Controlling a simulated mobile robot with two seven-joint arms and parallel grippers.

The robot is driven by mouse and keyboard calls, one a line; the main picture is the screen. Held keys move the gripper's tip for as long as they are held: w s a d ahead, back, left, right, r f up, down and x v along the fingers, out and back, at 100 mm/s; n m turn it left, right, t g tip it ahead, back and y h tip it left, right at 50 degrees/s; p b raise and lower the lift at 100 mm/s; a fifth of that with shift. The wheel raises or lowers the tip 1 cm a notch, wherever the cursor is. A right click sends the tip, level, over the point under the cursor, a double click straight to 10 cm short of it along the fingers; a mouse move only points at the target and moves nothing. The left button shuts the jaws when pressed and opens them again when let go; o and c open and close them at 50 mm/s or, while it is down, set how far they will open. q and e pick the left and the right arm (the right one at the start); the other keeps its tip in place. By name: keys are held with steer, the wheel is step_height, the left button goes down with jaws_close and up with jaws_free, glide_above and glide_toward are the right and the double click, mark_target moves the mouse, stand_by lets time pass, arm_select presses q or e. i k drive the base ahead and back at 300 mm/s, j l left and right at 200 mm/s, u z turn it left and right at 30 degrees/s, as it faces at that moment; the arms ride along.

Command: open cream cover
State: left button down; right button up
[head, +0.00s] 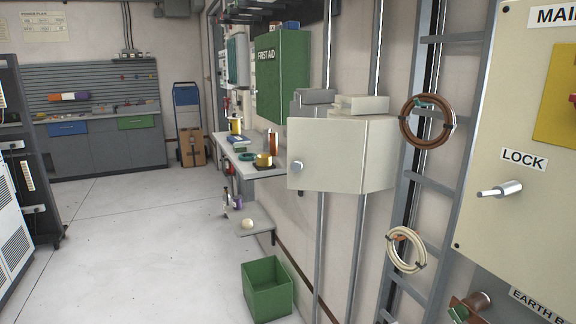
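A cream cover (335,155) with a round metal knob (297,167) near its left edge is the front of a box-like cabinet mounted on the right wall. The cabinet's side (380,155) shows at the right. Neither of my grippers is in the head view, so nothing is seen touching the cover or knob.
A narrow workbench (245,165) with small items stands left of the cabinet. A green bin (267,290) sits on the floor below. A cable ladder with a brown coil (427,121) and a cream panel with a lock handle (500,189) are right. The left floor is clear.

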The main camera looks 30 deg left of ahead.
mark_target(324, 155)
steer(key=i+j+z, duration=0.15)
steer(key=i+j, duration=0.2)
steer(key=i+j+z, duration=0.2)
steer(key=j, duration=0.4)
steer(key=i, duration=0.1)
